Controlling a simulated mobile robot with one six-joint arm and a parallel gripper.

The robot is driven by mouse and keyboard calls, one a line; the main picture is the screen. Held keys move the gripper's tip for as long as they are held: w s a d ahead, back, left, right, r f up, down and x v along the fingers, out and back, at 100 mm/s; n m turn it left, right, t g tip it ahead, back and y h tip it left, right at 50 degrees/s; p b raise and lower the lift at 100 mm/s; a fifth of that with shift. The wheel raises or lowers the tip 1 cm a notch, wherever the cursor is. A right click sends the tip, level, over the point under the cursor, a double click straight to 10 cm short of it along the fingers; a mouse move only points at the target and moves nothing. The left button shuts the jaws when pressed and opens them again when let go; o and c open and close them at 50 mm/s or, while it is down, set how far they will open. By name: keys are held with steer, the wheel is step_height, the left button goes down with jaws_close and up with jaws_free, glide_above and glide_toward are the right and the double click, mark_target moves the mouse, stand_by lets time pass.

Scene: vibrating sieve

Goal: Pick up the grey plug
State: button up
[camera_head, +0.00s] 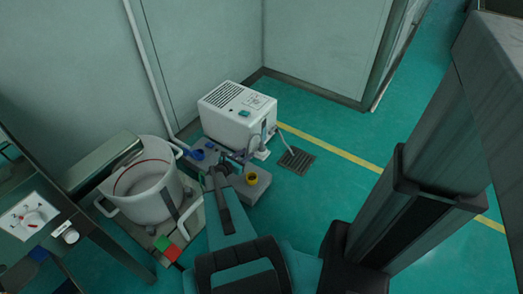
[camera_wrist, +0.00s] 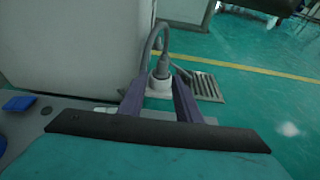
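The grey plug (camera_wrist: 162,66) stands upright in a white socket base (camera_wrist: 159,86) in the wrist view. A grey cable (camera_wrist: 153,40) arches from its top toward the white machine. My gripper (camera_wrist: 159,82) is open, with a purple finger on each side of the plug in the picture. The fingers point at it, and nothing shows held. Whether the plug is between the fingertips or just beyond them is unclear. In the head view the white base (camera_head: 262,154) shows at the machine's right front corner, and my gripper (camera_head: 243,158) is just left of it.
The white machine (camera_head: 236,128) stands close to the left of the plug. A grey block with a yellow ring (camera_head: 251,178) and a blue item (camera_head: 197,154) are near my gripper. A floor drain (camera_head: 297,160) and open green floor lie right. A large pot (camera_head: 148,190) stands left.

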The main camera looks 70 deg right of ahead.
steer(key=b, duration=0.1)
glide_toward(261, 143)
steer(key=shift+f+x, duration=0.15)
steer(key=shift+x, duration=1.1)
steer(key=shift+f+x, duration=0.1)
steer(key=shift+x, duration=1.15)
steer(key=shift+a, duration=0.1)
steer(key=shift+f+b+x, duration=0.1)
steer(key=shift+b+x, duration=0.15)
steer(key=shift+x, duration=0.7)
steer(key=shift+f+b+x, duration=0.15)
steer(key=shift+b+x, duration=0.1)
steer(key=shift+x, duration=0.65)
steer(key=shift+s+d+f, duration=0.2)
steer(key=shift+s+d, duration=0.1)
steer(key=shift+d, duration=0.35)
jaws_close()
steer(key=shift+r, duration=0.2)
